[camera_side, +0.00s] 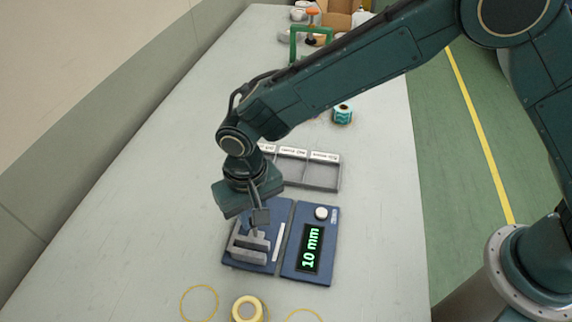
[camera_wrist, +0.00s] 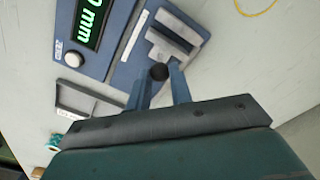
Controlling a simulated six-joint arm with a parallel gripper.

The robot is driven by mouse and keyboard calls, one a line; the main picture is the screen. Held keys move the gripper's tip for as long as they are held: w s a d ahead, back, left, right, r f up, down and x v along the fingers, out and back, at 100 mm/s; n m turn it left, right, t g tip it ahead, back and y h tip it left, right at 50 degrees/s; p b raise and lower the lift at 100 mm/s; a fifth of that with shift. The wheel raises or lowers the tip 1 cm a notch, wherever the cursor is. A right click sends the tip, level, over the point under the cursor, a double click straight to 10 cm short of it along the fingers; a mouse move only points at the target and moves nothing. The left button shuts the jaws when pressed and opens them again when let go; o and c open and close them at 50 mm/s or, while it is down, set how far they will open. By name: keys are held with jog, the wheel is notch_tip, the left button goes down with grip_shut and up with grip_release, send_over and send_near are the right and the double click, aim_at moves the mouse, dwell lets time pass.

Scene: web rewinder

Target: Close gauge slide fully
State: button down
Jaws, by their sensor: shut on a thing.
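The gauge (camera_side: 258,247) is a blue base with grey metal jaws, lying on the table in the side view. Its grey slide blocks (camera_wrist: 172,42) show in the wrist view, with a gap between them. A blue display unit (camera_side: 310,245) beside it reads "10 mm" in green. My gripper (camera_side: 258,214) is over the back part of the gauge. In the side view the knob is hidden.
A grey tray (camera_side: 322,184) with labelled compartments stands behind the gauge. A yellow tape roll (camera_side: 247,309) and thin yellow rings (camera_side: 199,303) lie in front. A teal roll (camera_side: 342,114) and a green stand (camera_side: 294,46) are farther back. The left of the table is clear.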

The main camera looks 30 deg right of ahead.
aim_at(252, 239)
jog(key=shift+s+a, duration=0.7)
jog(key=shift+a, duration=0.05)
jog(key=c, duration=1.3)
grip_release()
jog(key=shift+s, duration=0.1)
jog(key=shift+o, duration=0.2)
jog(key=shift+r, duration=0.4)
notch_tip(252, 239, up, 13)
